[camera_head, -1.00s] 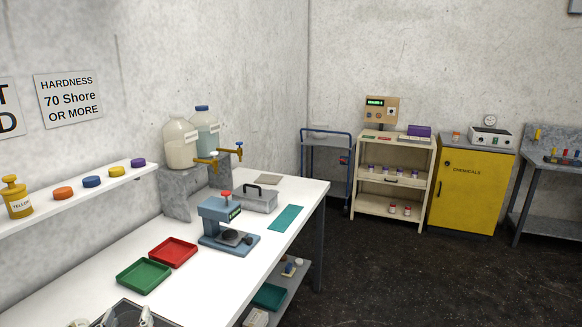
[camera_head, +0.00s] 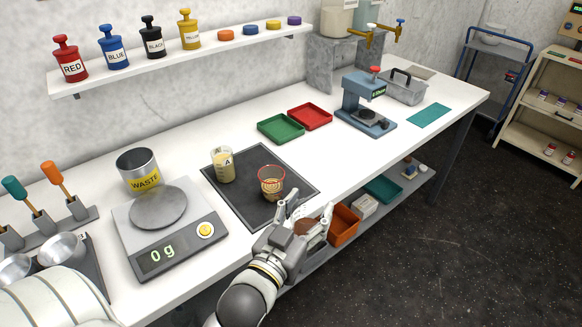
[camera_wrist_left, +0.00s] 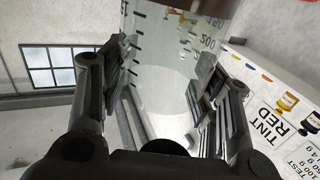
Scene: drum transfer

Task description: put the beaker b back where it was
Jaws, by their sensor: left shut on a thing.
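My left gripper (camera_head: 304,216) is just off the front edge of the table, near the dark mat (camera_head: 242,203). It is shut on a clear beaker, seen in the left wrist view (camera_wrist_left: 165,75) between the fingers with graduation marks and brown at the picture's top edge. In the head view a brown patch (camera_head: 309,230) shows between the fingers; the clear glass is hard to make out. I cannot read a letter on the held beaker. Beaker A (camera_head: 223,166), with cream contents, stands on the mat beside a red-rimmed cup (camera_head: 271,183) with tan contents. My right gripper is not in view.
A scale reading 0 g (camera_head: 170,235) and a waste can (camera_head: 139,172) stand left of the mat. A green tray (camera_head: 281,128), a red tray (camera_head: 310,116) and a blue press (camera_head: 366,105) stand further right. The lower shelf holds an orange bin (camera_head: 343,222).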

